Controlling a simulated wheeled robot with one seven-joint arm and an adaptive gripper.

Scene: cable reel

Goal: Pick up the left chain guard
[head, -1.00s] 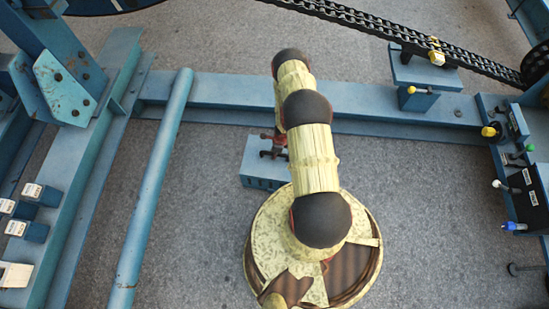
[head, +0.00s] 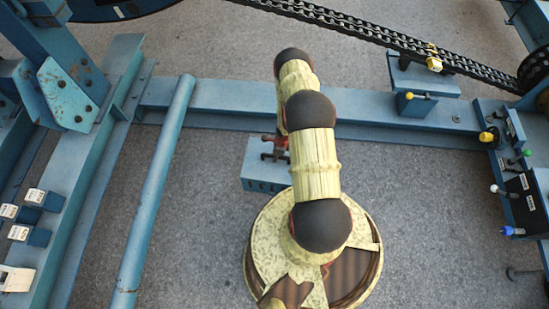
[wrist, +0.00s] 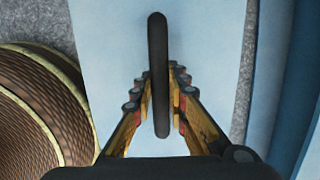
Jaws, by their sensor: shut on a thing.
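The left chain guard appears to be the light blue box-shaped piece (head: 264,181) just beyond my base in the head view. In the wrist view its pale blue face (wrist: 105,45) fills the middle, with a black bar handle (wrist: 158,70) standing out toward the camera. My gripper (wrist: 158,88) has one finger on each side of this handle and is shut on it. In the head view my gripper (head: 275,150) is at the top of the box, partly hidden by my arm. The underside of the box is hidden.
A long blue beam (head: 225,97) crosses behind the box. A blue pipe (head: 155,190) lies to the left. A black chain (head: 350,28) runs across the upper right. A control panel (head: 520,185) with coloured levers stands at the right.

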